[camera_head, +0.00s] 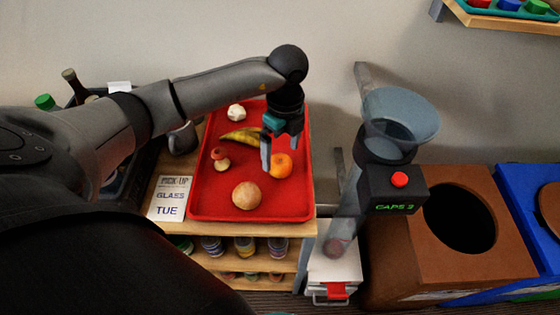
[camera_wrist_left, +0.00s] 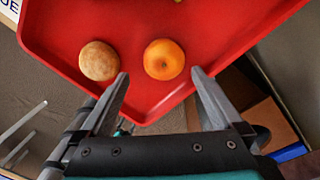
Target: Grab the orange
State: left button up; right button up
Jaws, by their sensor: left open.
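The orange (camera_head: 281,166) lies on a red tray (camera_head: 290,206), toward its right side. In the left wrist view the orange (camera_wrist_left: 164,59) is just beyond the gap between my fingertips. My left gripper (camera_head: 277,157) is open and empty, pointing down over the tray at the orange. Its fingers partly overlap the orange in the head view; I cannot tell whether they touch it. In the left wrist view the left gripper (camera_wrist_left: 160,75) has its fingers spread wider than the orange. My right gripper is not in view.
A caps dispenser (camera_head: 392,188) and brown bin (camera_head: 500,259) stand to the right.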

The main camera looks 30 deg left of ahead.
aim_at(281, 160)
pick_arm(q)
jog(key=f, duration=0.2)
jog(key=f+b, duration=0.1)
jog(key=f, duration=0.2)
jog(key=shift+w+a+f, duration=0.15)
jog(key=shift+w, duration=0.05)
jog(key=c, duration=1.4)
